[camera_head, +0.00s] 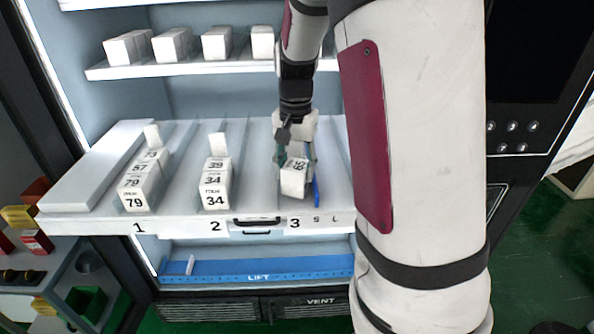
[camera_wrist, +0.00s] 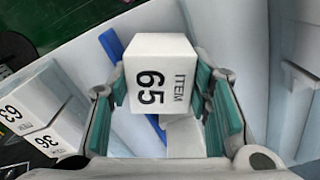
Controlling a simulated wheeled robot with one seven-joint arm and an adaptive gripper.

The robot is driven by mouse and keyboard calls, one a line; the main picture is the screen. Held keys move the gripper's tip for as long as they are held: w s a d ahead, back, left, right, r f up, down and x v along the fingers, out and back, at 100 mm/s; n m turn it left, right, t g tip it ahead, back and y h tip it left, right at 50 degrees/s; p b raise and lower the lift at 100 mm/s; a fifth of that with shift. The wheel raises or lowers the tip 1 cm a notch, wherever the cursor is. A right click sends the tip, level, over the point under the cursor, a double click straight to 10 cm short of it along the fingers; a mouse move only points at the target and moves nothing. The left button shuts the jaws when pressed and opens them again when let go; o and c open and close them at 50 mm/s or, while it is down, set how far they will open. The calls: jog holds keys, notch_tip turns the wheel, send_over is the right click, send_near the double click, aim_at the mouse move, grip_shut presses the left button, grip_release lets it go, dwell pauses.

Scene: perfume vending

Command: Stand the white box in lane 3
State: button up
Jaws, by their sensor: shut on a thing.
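My gripper (camera_head: 296,158) is over lane 3 of the shelf (camera_head: 255,190), shut on the white box (camera_head: 293,181). In the wrist view, the white box (camera_wrist: 160,85) sits between the green finger pads, and its face toward the camera reads "ITEM 65". In the head view it is near the front of the lane, behind the "3" label, and looks slightly tilted. I cannot tell whether its base touches the lane floor. A blue strip (camera_head: 316,192) runs close to its right side. A small white block (camera_wrist: 184,138) shows beyond the box in the wrist view.
Lane 1 holds a row of numbered white boxes (camera_head: 136,195), and lane 2 another row (camera_head: 215,193). Thin dividers separate the lanes. An upper shelf (camera_head: 200,68) carries more boxes. A blue lift tray (camera_head: 225,275) lies below. Boxes marked 63 (camera_wrist: 38,95) and 36 (camera_wrist: 50,142) show in the wrist view.

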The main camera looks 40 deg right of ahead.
jog(key=shift+f, duration=0.7)
jog(key=shift+f, duration=0.15)
jog(key=o, duration=1.2)
jog(key=shift+c, duration=0.2)
